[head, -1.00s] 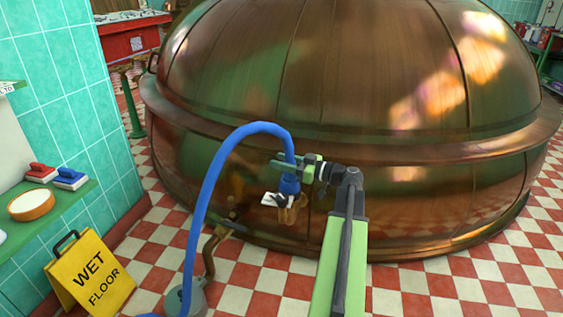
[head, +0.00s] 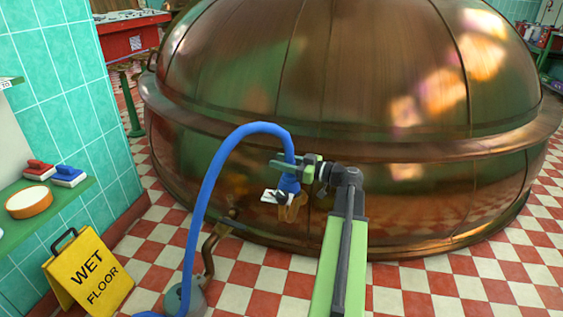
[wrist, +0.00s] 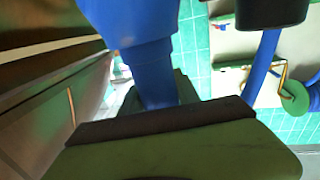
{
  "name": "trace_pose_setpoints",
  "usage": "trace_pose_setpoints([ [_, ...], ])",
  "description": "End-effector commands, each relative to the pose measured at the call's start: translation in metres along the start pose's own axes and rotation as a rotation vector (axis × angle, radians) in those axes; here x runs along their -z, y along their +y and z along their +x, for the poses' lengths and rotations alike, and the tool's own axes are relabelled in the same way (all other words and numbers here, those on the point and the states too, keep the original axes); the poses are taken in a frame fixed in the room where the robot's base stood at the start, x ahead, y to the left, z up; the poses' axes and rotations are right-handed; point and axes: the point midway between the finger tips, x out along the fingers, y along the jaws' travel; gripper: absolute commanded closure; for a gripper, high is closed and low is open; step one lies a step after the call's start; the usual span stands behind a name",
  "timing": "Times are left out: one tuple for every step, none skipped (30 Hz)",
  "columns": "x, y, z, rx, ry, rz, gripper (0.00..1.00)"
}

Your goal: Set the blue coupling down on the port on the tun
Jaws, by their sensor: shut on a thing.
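The blue coupling (head: 289,183) is at the end of a blue hose (head: 205,200) that arches up and over from the floor. My gripper (head: 290,163) is shut on it and holds it in front of the copper tun (head: 400,190). In the wrist view the blue coupling (wrist: 150,65) stands between my jaws, with a green jaw (wrist: 190,150) in front. A brass fitting (head: 292,208) with a white tag (head: 275,197) shows just below the coupling, low on the tun's side. I cannot tell whether the coupling touches it.
A yellow wet-floor sign (head: 88,273) stands at the lower left. A green shelf (head: 50,212) on the tiled wall holds two brushes and a round bowl (head: 29,201). A brown pipe (head: 212,245) rises from a grey pump (head: 185,297). Chequered floor is open at right.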

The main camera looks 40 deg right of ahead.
Motion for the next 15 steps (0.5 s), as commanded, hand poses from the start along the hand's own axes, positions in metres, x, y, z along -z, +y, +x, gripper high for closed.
trace_pose_setpoints([
  [-0.0007, -0.0001, 0.0001, 0.000, 0.001, 0.000, 0.98],
  [-0.0013, -0.0001, 0.0002, 0.000, 0.001, 0.000, 0.98],
  [-0.0022, -0.0001, 0.0002, 0.000, 0.001, 0.000, 0.98],
  [-0.0028, -0.0001, 0.0002, 0.000, 0.001, 0.000, 0.98],
  [-0.0035, -0.0002, 0.0003, 0.000, 0.001, 0.000, 0.98],
  [-0.0044, -0.0002, 0.0003, 0.000, 0.001, 0.000, 0.98],
  [-0.0050, -0.0002, 0.0004, 0.001, 0.001, 0.000, 0.98],
  [-0.0056, -0.0002, 0.0004, 0.001, 0.001, 0.000, 0.98],
  [-0.0063, -0.0002, 0.0004, 0.001, 0.001, 0.000, 0.98],
  [-0.0069, -0.0002, 0.0004, 0.001, 0.001, 0.000, 0.98],
  [-0.0075, -0.0002, 0.0005, 0.001, 0.001, 0.000, 0.98],
  [-0.0083, -0.0003, 0.0005, 0.001, 0.001, 0.000, 0.98],
  [-0.0081, -0.0003, 0.0005, 0.001, 0.001, 0.000, 0.61],
  [-0.0074, -0.0003, 0.0006, 0.001, 0.001, 0.000, 0.57],
  [-0.0073, -0.0003, 0.0006, 0.001, 0.001, 0.000, 0.52],
])
